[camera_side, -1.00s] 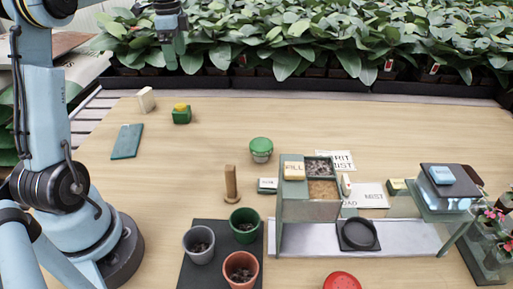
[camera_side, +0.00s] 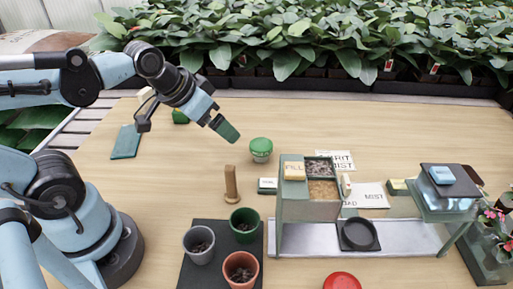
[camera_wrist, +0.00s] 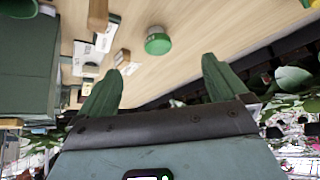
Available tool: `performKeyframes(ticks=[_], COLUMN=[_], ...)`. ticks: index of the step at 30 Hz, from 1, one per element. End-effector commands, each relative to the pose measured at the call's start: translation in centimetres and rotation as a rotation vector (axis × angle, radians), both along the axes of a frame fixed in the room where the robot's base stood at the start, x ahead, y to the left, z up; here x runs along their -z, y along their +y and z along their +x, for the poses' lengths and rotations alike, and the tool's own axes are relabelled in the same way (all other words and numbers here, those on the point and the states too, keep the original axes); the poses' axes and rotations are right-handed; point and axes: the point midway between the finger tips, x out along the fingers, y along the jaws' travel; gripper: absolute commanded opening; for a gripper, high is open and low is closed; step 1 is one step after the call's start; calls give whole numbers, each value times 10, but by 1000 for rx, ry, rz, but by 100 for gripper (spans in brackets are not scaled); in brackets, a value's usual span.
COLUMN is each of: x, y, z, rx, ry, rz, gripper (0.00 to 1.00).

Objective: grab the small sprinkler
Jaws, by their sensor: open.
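A small clear jar with a green lid (camera_side: 261,147), which looks like the small sprinkler, stands upright on the table left of the green-framed station. It also shows in the wrist view (camera_wrist: 158,42), between and beyond my fingertips. My gripper (camera_side: 226,132) is in the air to the left of the jar, tilted down and to the right. In the wrist view my gripper (camera_wrist: 160,66) has its two green fingers spread wide with nothing between them. The jar is apart from the fingers.
The station (camera_side: 310,210) with soil bins is to the right. A green block (camera_side: 180,117) is partly hidden behind my arm. Table behind the jar is clear.

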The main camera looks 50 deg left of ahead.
Motion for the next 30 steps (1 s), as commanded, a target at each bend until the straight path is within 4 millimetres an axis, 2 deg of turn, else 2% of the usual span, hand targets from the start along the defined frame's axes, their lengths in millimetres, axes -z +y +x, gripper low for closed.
performKeyframes(ticks=[6,20,23,30], x=[9,9,10,19], y=[-9,-5,4,49], z=[-7,-4,2,28], rx=[-23,-6,50,289], ry=[-28,-16,14,186], rz=[-38,-3,89,475], gripper=[100,100,100,100])
